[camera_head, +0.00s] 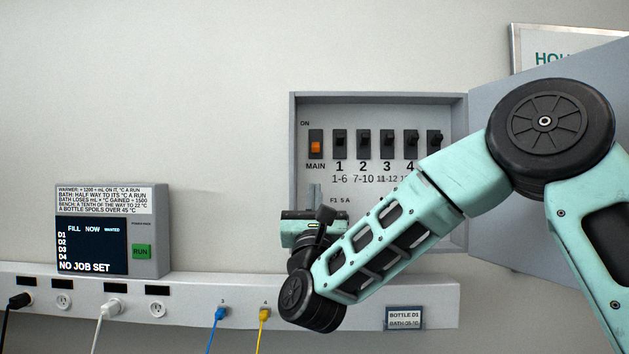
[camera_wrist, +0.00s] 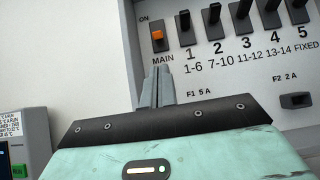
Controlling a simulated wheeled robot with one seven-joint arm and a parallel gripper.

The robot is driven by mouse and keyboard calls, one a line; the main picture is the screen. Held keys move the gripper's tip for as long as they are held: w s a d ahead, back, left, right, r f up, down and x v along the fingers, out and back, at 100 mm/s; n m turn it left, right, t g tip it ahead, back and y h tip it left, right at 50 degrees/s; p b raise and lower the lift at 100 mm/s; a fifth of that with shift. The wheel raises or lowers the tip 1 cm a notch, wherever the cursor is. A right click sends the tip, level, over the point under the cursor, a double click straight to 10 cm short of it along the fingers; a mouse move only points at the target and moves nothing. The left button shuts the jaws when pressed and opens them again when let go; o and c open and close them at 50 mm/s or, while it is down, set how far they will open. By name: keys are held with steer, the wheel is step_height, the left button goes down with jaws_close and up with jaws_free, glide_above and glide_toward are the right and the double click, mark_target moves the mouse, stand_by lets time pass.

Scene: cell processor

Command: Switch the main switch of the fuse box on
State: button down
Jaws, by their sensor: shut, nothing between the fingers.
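The fuse box (camera_head: 293,170) is an open grey box on the wall. Its main switch (camera_head: 316,147) has an orange lever in a black housing, at the left end of a row of black switches, with "ON" printed above and "MAIN" below. In the head view the orange part sits in the lower half of the housing. The switch also shows in the wrist view (camera_wrist: 157,36). My gripper (camera_head: 315,188) is shut and empty, with its fingers pointing up below the main switch. In the wrist view the fingertips (camera_wrist: 159,70) are just under the "MAIN" label, apart from the lever.
The box door (camera_head: 535,200) stands open to the right, behind my arm. A display unit (camera_head: 150,205) with a green RUN button stands on the left. A white socket rail (camera_head: 190,290) with plugged cables runs below.

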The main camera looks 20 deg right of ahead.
mark_target(316, 147)
steer(key=p+x, duration=0.4)
steer(key=x, duration=0.4)
steer(key=shift+r+p, duration=0.2)
steer(key=shift+p, duration=0.15)
steer(key=shift+w+d+r, duration=0.15)
steer(key=shift+w, duration=0.2)
steer(key=shift+s+r+g+y, duration=0.15)
steer(key=shift+g+y, duration=0.15)
steer(key=shift+g, duration=0.5)
steer(key=shift+s+g+b, duration=0.2)
steer(key=shift+g+b, duration=0.45)
steer(key=shift+g, duration=0.05)
